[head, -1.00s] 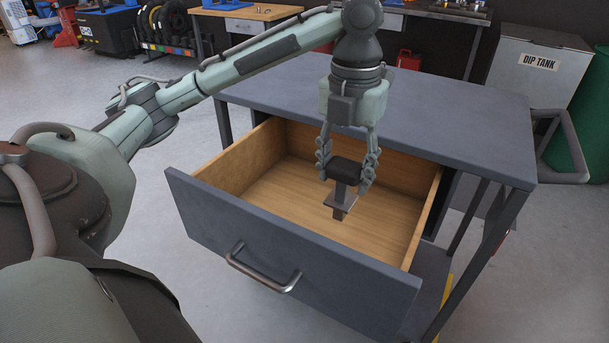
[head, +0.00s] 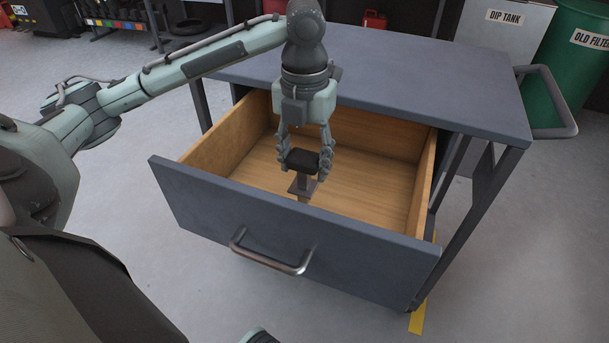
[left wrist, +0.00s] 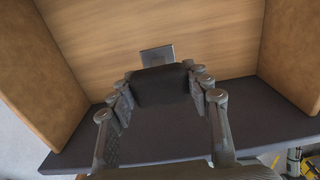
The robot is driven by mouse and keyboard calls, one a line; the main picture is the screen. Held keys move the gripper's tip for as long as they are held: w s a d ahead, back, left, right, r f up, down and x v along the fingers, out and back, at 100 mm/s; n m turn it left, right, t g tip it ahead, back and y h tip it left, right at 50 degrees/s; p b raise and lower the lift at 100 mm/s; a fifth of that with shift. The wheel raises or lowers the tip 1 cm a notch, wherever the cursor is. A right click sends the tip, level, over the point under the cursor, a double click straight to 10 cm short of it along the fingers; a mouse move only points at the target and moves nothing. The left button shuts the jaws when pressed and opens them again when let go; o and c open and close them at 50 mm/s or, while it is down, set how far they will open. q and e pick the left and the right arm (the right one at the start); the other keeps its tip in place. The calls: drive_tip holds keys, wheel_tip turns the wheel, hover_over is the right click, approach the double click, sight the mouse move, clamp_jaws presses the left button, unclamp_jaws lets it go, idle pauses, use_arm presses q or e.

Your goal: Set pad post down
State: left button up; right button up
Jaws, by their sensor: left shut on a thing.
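The pad post (head: 304,162) has a dark block-shaped pad on top, a grey flange and a short stem below. My left gripper (head: 305,160) points down and is shut on its pad, inside the open drawer (head: 372,240). The stem's lower end is over the wooden drawer floor; I cannot tell whether it touches. In the left wrist view the dark pad (left wrist: 162,86) sits between the fingers, with the grey flange (left wrist: 157,54) beyond it and the drawer floor behind. My right gripper is not in view.
The drawer belongs to a grey workbench (head: 430,85) and has a bar handle (head: 270,256) on its front. The rest of the drawer floor (head: 375,165) is bare. A dip tank (head: 505,40) and a green bin (head: 570,75) stand behind.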

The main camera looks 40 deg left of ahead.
sight(304, 176)
use_arm(q)
drive_tip(key=shift+f, duration=1.85)
drive_tip(key=o, duration=1.3)
drive_tip(key=shift+f, duration=0.15)
drive_tip(key=shift+c, duration=0.2)
wheel_tip(304, 176, up, 12)
drive_tip(key=shift+r, duration=0.2)
